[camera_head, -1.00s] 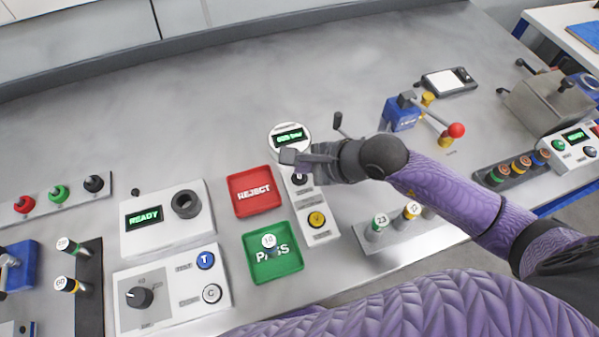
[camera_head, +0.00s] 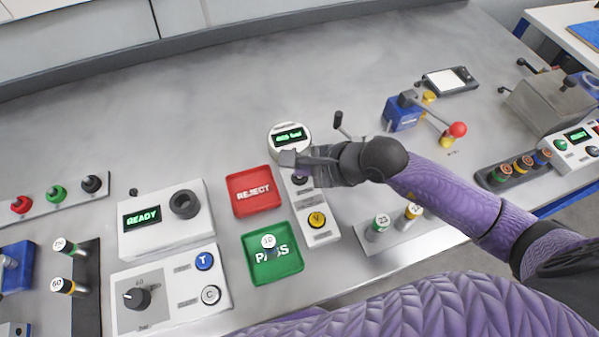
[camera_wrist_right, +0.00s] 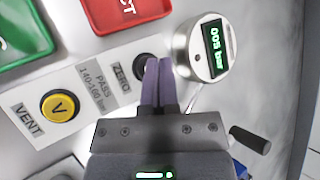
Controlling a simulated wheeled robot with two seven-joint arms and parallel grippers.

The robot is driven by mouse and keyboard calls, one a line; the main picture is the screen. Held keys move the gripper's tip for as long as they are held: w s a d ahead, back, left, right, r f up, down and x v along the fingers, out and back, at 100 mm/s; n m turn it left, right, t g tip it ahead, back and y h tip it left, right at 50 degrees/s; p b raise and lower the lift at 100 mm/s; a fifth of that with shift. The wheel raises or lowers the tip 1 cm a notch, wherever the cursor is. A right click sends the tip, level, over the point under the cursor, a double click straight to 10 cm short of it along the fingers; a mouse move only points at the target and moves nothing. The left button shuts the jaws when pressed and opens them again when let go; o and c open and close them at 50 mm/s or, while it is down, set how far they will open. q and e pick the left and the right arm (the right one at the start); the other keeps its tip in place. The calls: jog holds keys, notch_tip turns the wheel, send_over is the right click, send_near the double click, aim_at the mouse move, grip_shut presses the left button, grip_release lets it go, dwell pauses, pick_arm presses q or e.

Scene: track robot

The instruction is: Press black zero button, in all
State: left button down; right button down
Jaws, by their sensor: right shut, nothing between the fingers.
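The black zero button (camera_wrist_right: 145,60) sits on the white gauge panel beside the printed word ZERO. It is partly hidden behind my right fingertips in the right wrist view, and it shows just below my gripper in the head view (camera_head: 301,181). My right gripper (camera_wrist_right: 158,66) is shut and empty, its two purple-grey fingers together with the tips over the button's edge. I cannot tell whether they touch it. The right gripper also shows in the head view (camera_head: 286,158). The round gauge (camera_wrist_right: 205,50) seems to read 005 bar. My left gripper is not in view.
The yellow V button (camera_wrist_right: 60,106), marked VENT, is on the same panel. A red REJECT tray (camera_head: 236,205) and a green PASS tray (camera_head: 287,270) lie left of it. A black-knobbed lever (camera_wrist_right: 250,139) stands close to my right gripper. The bench behind is clear.

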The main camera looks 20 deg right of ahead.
jog(key=shift+f, duration=0.35)
dwell(0.5)
jog(key=shift+r+p, duration=0.45)
jog(key=shift+r, duration=0.35)
jog(key=shift+r, duration=0.1)
notch_tip(320, 180, up, 5)
jog(key=p, duration=0.4)
dwell(0.4)
